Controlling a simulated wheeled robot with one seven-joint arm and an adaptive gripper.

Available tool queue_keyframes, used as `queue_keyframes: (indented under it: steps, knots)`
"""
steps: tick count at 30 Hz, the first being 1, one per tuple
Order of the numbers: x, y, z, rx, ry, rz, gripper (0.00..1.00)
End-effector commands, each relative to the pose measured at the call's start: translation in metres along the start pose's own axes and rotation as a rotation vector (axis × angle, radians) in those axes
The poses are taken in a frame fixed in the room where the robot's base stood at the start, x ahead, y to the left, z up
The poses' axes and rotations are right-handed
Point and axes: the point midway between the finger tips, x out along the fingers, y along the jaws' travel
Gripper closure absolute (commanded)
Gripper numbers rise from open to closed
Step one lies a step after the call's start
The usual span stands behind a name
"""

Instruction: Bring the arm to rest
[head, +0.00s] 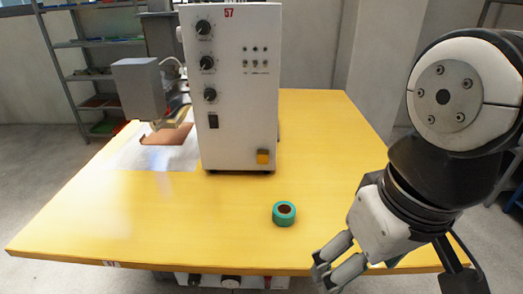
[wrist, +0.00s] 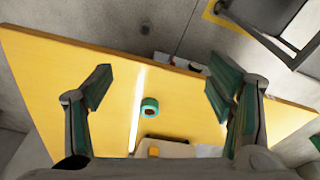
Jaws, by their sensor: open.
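My gripper (head: 338,262) is at the front right edge of the yellow table in the head view, with my arm bent down from the right. In the wrist view my gripper (wrist: 158,92) has its two fingers wide apart, with nothing between them. A green tape roll (head: 284,213) lies on the table, left of my gripper and apart from it. The roll also shows in the wrist view (wrist: 149,106), on the table beyond the fingers.
A white machine (head: 238,120) with knobs, marked 57, stands on the yellow table (head: 130,225). A grey welding head (head: 139,88) is at its left above a pale plate (head: 140,155). Shelves (head: 75,75) stand behind at left. The table's front left is clear.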

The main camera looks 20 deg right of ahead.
Motion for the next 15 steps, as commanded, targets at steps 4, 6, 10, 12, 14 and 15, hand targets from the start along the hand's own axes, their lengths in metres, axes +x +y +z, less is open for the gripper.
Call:
queue_keyframes:
  steps: [4,6,10,12,14,15]
  knots:
    - [-0.0002,0.0000,-0.0004,0.000,0.000,0.000,0.25]
    - [-0.0003,0.0000,-0.0006,0.000,0.000,0.000,0.25]
    - [-0.0003,0.0001,-0.0007,0.001,0.001,0.000,0.25]
    - [-0.0003,0.0001,-0.0008,0.001,0.001,0.000,0.25]
    - [-0.0003,0.0001,-0.0008,0.001,0.001,0.000,0.25]
    - [-0.0037,0.0001,-0.0006,0.001,0.002,0.000,0.25]
